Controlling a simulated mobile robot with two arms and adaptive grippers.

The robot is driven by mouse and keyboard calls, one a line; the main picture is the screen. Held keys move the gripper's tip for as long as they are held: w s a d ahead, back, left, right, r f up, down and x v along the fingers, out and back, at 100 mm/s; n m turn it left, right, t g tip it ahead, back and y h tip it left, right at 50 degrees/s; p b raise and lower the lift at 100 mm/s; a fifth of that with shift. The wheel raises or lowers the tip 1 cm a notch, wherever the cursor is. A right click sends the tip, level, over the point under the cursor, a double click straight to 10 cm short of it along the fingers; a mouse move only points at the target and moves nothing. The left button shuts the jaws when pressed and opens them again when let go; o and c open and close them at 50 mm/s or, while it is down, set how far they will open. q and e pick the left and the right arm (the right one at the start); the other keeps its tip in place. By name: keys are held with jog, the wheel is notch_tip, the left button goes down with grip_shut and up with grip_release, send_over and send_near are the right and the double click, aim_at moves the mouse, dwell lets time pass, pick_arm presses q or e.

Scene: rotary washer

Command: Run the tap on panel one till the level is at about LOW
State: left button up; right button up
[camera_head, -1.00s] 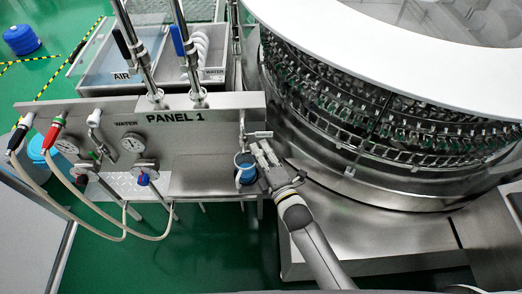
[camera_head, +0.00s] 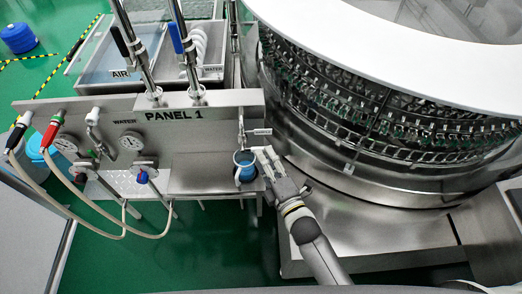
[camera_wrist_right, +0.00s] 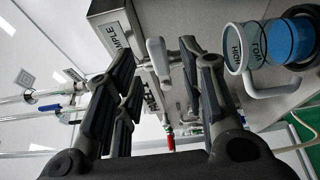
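Panel one (camera_head: 175,116) stands at left with its PANEL 1 label. At its right end is the tap (camera_head: 241,135) with a lever handle (camera_head: 258,132) pointing right. A jug (camera_head: 245,168) sits below the tap on the shelf. In the right wrist view the jug (camera_wrist_right: 255,48) appears sideways, marked HIGH and LOW, with blue in its lower part beyond the LOW lettering; the exact level is unclear. My right gripper (camera_head: 268,159) is open and empty beside the jug and below the lever. The lever (camera_wrist_right: 158,58) shows ahead between its spread fingers (camera_wrist_right: 160,80). My left gripper is out of view.
The round washer (camera_head: 370,130) stands close on the right.

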jog(key=v, duration=0.7)
jog(key=shift+s, duration=0.4)
jog(key=shift+d, duration=0.15)
